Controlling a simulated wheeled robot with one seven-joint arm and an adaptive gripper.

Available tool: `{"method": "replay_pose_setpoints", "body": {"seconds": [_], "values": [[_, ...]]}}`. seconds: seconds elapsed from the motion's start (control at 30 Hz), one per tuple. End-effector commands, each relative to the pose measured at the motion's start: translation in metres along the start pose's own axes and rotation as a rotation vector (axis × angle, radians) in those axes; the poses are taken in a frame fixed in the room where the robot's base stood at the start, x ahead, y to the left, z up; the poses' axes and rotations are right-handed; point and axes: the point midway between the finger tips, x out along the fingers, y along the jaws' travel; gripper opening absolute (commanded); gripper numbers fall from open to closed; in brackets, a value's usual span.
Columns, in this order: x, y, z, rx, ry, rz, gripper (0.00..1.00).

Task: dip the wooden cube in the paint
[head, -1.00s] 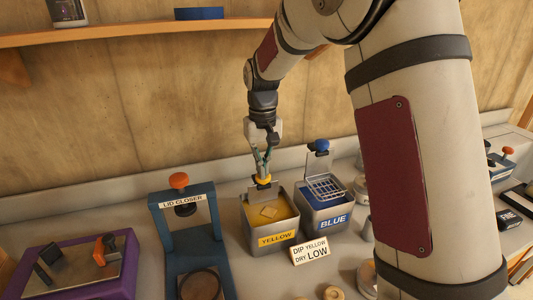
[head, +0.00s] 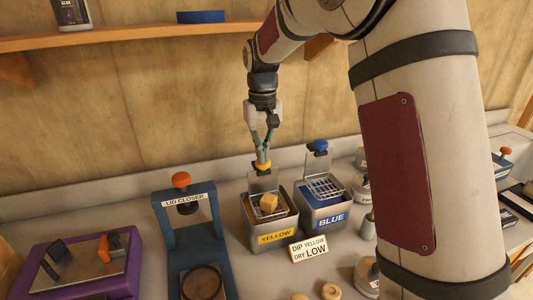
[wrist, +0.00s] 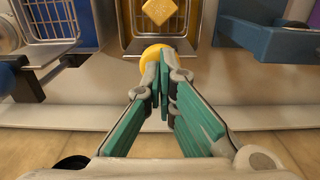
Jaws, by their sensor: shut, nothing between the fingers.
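The wooden cube (head: 268,202), now yellow on the faces I see, sits in the wire basket over the yellow paint tin (head: 277,238). The cube shows at the top of the wrist view (wrist: 160,12). The basket's yellow knob (head: 262,166) stands behind the tin. My gripper (head: 262,157) is shut and empty, its fingertips right at the top of that knob. I cannot tell whether they touch it. In the wrist view the closed fingertips (wrist: 162,78) are beside the yellow knob (wrist: 154,53). A sign (head: 309,249) reads DIP YELLOW, DRY LOW.
The blue tin (head: 331,219) with a basket and blue knob (head: 319,145) stands close on the right. The blue lid closer (head: 172,224) stands on the left, with a purple-based device (head: 122,283) beyond. Small round pieces lie in front.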

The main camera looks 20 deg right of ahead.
Motion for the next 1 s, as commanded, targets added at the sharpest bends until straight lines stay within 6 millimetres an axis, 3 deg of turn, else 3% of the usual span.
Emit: {"method": "replay_pose_setpoints", "body": {"seconds": [1.0], "values": [[-0.045, 0.000, 0.000, 0.000, 0.000, 0.000, 0.00]]}}
